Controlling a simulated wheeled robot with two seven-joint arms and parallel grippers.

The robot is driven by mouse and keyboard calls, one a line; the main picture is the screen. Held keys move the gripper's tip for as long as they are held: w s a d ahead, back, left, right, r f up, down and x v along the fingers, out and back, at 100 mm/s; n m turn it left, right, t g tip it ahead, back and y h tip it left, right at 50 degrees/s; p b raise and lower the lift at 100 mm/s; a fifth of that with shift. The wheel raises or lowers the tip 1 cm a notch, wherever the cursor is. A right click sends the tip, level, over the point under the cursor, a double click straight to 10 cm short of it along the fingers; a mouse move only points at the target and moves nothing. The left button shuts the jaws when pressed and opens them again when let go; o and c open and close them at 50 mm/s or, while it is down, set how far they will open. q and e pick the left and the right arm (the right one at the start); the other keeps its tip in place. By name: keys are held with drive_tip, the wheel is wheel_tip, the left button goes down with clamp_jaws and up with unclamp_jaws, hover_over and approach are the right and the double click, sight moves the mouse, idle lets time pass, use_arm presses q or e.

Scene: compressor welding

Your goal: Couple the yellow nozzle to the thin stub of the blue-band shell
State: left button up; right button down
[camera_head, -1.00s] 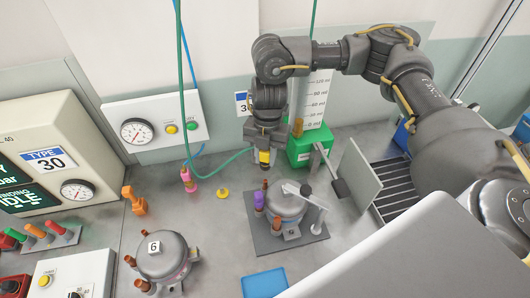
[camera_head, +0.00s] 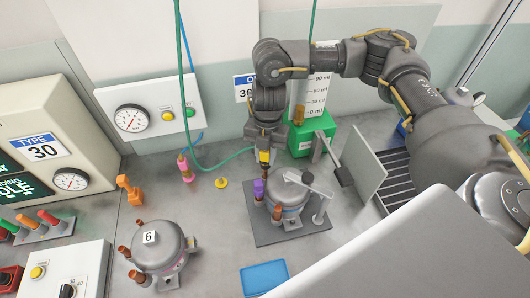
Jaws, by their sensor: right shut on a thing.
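My right gripper (camera_head: 264,147) is shut on the yellow nozzle (camera_head: 264,157) and holds it upright, dark tip down. The green hose runs to it from the left. The tip is just above the back left of the grey shell (camera_head: 288,196), beside a purple-capped stub (camera_head: 258,187). I cannot tell whether the tip touches a stub there. This shell stands on a dark plate (camera_head: 252,228); a bluish band shows low on it. A copper stub (camera_head: 277,211) stands at its front left. My left gripper is out of view.
Another shell (camera_head: 165,262), marked 6, stands at front left with copper stubs. A pink nozzle (camera_head: 183,163), an orange tool (camera_head: 130,190) and a yellow disc (camera_head: 221,183) lie left of the plate. A lever arm (camera_head: 307,182) reaches over the shell. A blue tray (camera_head: 264,277) lies in front.

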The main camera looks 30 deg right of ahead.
drive_tip(key=shift+f, duration=0.45)
drive_tip(key=shift+f+b, duration=0.8)
drive_tip(key=shift+f, duration=0.15)
idle(0.4)
drive_tip(key=c, duration=1.1)
unclamp_jaws()
drive_tip(key=shift+f, duration=0.1)
drive_tip(key=r, duration=0.3)
drive_tip(key=w+r+b, duration=0.1)
drive_tip(key=r, duration=0.3)
drive_tip(key=d+r, duration=0.1)
drive_tip(key=r, duration=0.3)
drive_tip(key=shift+w+b, duration=0.15)
drive_tip(key=shift+b, duration=0.15)
